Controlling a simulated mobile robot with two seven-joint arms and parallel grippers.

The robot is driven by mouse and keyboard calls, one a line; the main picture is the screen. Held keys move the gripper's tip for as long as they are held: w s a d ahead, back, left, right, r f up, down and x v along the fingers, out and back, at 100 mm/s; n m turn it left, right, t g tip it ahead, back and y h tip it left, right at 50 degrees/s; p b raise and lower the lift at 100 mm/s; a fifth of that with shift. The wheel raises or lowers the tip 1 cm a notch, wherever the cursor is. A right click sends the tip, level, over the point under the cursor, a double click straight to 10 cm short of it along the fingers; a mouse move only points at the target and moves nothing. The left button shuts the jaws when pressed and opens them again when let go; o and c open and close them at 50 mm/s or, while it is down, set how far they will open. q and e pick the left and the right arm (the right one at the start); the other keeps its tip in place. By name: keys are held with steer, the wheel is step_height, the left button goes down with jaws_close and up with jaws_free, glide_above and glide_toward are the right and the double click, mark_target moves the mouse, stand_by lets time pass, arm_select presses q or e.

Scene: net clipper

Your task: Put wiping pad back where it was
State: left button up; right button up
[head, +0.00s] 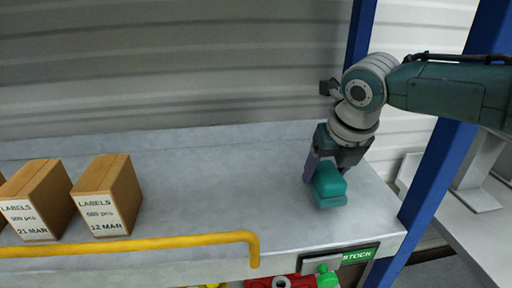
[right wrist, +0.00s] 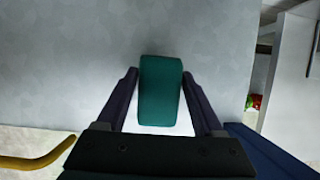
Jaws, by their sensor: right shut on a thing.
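The wiping pad (head: 330,184) is a teal block at the right end of the grey shelf (head: 240,185). My right gripper (head: 326,176) points down from above and is shut on the pad. In the right wrist view the pad (right wrist: 160,90) sits between the two dark fingers of my right gripper (right wrist: 160,92), with the grey shelf surface behind it. I cannot tell whether the pad touches the shelf or hangs just above it. My left gripper is not in view.
Cardboard label boxes (head: 108,196) stand at the left of the shelf. A yellow rail (head: 140,243) runs along the front edge. Blue posts (head: 440,170) stand at the right end. A green stock sign (head: 358,256) and red and green items (head: 290,281) are below. The shelf's middle is clear.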

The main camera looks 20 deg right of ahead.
steer(key=shift+f, duration=1.35)
steer(key=shift+f, duration=0.1)
steer(key=o, duration=1.2)
steer(key=shift+r, duration=0.2)
